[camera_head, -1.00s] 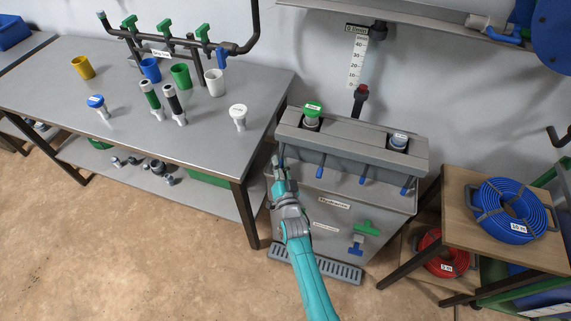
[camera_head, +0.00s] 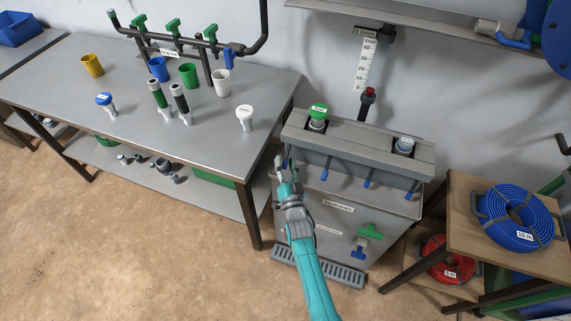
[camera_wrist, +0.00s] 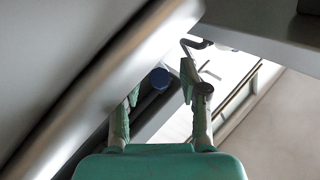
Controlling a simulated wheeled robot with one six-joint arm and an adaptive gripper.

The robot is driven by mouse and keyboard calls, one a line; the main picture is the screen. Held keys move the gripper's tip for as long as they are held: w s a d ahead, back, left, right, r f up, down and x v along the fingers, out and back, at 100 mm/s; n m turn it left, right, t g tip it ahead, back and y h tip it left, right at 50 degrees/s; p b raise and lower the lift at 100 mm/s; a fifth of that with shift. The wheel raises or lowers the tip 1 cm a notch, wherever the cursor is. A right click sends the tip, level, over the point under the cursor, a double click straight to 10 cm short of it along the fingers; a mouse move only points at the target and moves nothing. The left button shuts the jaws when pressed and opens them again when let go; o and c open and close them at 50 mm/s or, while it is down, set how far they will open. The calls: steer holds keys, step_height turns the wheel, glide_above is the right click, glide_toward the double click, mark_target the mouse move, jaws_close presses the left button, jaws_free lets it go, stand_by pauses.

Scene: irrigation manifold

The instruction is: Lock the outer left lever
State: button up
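The grey manifold unit (camera_head: 345,150) has a row of levers with blue grips along its front. The outer left lever is mostly hidden by my gripper (camera_head: 286,163) in the head view. Three other levers show to its right: the second (camera_head: 324,174), the third (camera_head: 367,184) and the outer right one (camera_head: 410,189). In the wrist view, the fingers of my gripper (camera_wrist: 160,79) are apart. A round blue grip end (camera_wrist: 160,78) appears between them, which looks like the outer left lever. I cannot tell whether either finger touches it.
A green-capped fitting (camera_head: 319,113) and a white-capped one (camera_head: 404,145) sit on the unit. A metal workbench (camera_head: 130,100) with cups stands close on the left. A wooden stand (camera_head: 460,235) with hose coils is on the right. The floor in front is clear.

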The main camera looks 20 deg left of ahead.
steer(key=shift+s+f, duration=0.1)
steer(key=shift+s, duration=0.05)
steer(key=shift+s+d+f, duration=0.15)
steer(key=shift+s+d, duration=0.05)
steer(key=shift+s, duration=0.1)
steer(key=v, duration=1.1)
